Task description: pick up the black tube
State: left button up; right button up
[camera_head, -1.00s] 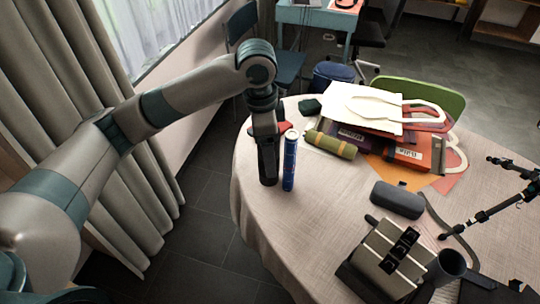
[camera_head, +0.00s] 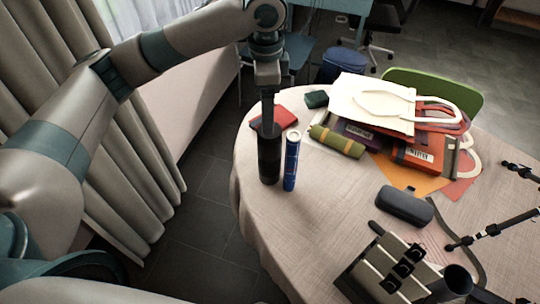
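The black tube (camera_head: 269,158) stands upright near the left edge of the round table. A blue can-like cylinder (camera_head: 291,160) stands close on its right. My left gripper (camera_head: 268,122) hangs straight down from above, with its dark fingers at the top of the tube. It is seen side-on and dark against dark, so its opening and any grip on the tube cannot be made out.
The table (camera_head: 300,240) is bare at the front left. Behind the tube lie a red item (camera_head: 286,117) and a green roll (camera_head: 337,141). A tote bag (camera_head: 372,103) on books, a dark case (camera_head: 405,205) and a binder holder (camera_head: 370,280) fill the right.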

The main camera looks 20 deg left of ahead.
pick_arm(q)
jog(key=shift+w+f, duration=0.1)
jog(key=shift+f, duration=0.15)
jog(key=p, duration=0.3)
send_near(270, 156)
jog(key=w+f, duration=0.1)
jog(key=f, duration=0.1)
jog(key=a+f, duration=0.1)
jog(key=f, duration=0.1)
jog(key=w+f, duration=0.1)
jog(key=f, duration=0.1)
jog(key=shift+w+a+f, duration=0.2)
jog(key=shift+w+a, duration=0.05)
jog(key=shift+w, duration=0.05)
jog(key=shift+f, duration=0.4)
pick_arm(e)
notch_tip(270, 156, up, 3)
jog(key=shift+w, duration=0.15)
jog(key=shift+d, duration=0.1)
